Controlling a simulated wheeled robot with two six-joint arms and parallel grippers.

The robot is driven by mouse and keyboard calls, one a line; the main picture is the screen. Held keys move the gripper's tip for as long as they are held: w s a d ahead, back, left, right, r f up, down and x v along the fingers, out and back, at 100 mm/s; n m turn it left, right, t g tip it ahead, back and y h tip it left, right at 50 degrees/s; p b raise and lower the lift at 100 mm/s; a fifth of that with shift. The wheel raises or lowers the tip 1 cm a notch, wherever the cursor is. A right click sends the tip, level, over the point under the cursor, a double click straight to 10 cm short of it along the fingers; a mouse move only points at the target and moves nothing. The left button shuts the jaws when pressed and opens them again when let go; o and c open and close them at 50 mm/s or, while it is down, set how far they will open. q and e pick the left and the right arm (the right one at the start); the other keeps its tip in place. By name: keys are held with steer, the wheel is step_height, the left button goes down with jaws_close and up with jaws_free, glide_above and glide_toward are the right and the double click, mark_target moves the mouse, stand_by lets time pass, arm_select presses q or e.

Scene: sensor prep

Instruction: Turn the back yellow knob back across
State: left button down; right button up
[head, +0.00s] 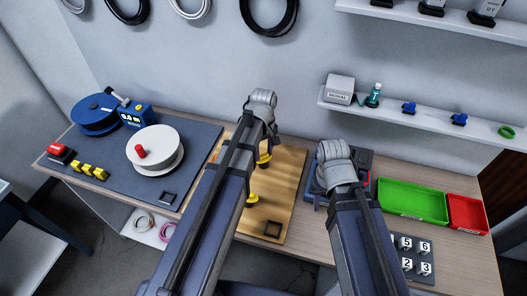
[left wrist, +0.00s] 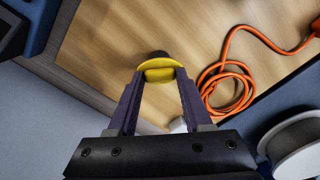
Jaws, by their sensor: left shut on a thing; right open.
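The back yellow knob (head: 264,161) is on the wooden board (head: 286,185), partly hidden by my left arm in the head view. My left gripper (head: 268,143) is over it, pointing down. In the left wrist view the yellow knob (left wrist: 158,72) sits between the two fingertips of my left gripper (left wrist: 160,80), which are shut on its raised bar. A second yellow knob (head: 251,200) shows nearer on the board, beside my left arm. My right gripper (head: 334,182) is open to the right of the board; its fingers are mostly hidden by its arm.
An orange cable (left wrist: 237,68) lies coiled on the board near the knob. A white spool (head: 155,150) stands on the grey mat at left. A green tray (head: 412,203) and a red tray (head: 467,214) are at right. A wall shelf (head: 420,121) hangs above.

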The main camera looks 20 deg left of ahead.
mark_target(263, 155)
arm_select(q)
steer(key=m, duration=0.4)
steer(key=shift+m, duration=2.6)
steer(key=shift+c, duration=1.6)
jaws_free()
steer(key=shift+r, duration=0.15)
arm_select(e)
steer(key=shift+r, duration=0.15)
arm_select(q)
step_height(263, 155, up, 8)
steer(key=p, duration=0.8)
steer(key=shift+f, duration=0.2)
arm_select(e)
step_height(263, 155, up, 8)
steer(key=shift+f, duration=0.25)
